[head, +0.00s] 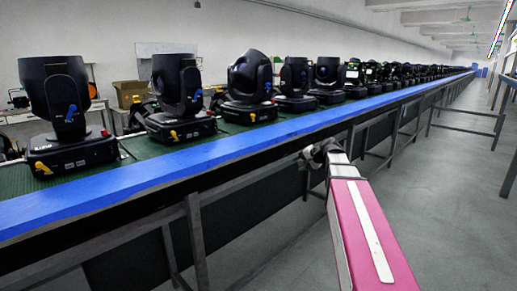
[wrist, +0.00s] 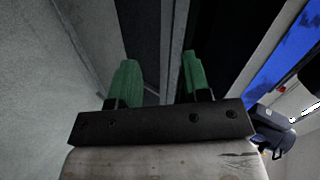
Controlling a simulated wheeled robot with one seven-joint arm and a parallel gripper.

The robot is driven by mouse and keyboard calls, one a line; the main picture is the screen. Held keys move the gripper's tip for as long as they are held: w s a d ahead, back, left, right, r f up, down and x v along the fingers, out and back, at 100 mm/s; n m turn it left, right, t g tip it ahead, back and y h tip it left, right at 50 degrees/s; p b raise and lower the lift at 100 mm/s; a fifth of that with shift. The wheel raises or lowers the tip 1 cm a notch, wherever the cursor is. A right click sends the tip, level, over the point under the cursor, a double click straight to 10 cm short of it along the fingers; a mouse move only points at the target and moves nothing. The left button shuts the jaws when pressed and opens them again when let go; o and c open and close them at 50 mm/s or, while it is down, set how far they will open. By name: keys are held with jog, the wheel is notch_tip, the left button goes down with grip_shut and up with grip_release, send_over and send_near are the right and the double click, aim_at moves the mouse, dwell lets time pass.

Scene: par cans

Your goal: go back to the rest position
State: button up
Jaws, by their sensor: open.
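My gripper (wrist: 158,75) shows in the wrist view with its two green fingers apart. Nothing is held between them; a grey post and dark panel lie beyond. In the head view my pink arm with a white stripe reaches forward from the lower right, and my gripper (head: 318,153) is a small dark shape at its far end, beside the front of the bench. Its fingers are too small to make out there. A black stage light (wrist: 275,130) shows at the right edge of the wrist view, apart from the fingers.
A long bench with a blue front rail (head: 190,163) runs from left to far right. Several black stage lights (head: 67,105) stand on its green top. A cardboard box (head: 130,93) is behind. Metal legs (head: 196,240) stand below the rail. Grey floor (head: 440,215) is open at right.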

jog(key=s+f+n+g+h, duration=0.6)
jog(key=s+f, duration=1.8)
jog(key=f, duration=0.4)
jog(key=shift+s+d+f+n+g+h, duration=0.25)
jog(key=shift+g+h, duration=0.35)
jog(key=shift+h, duration=0.3)
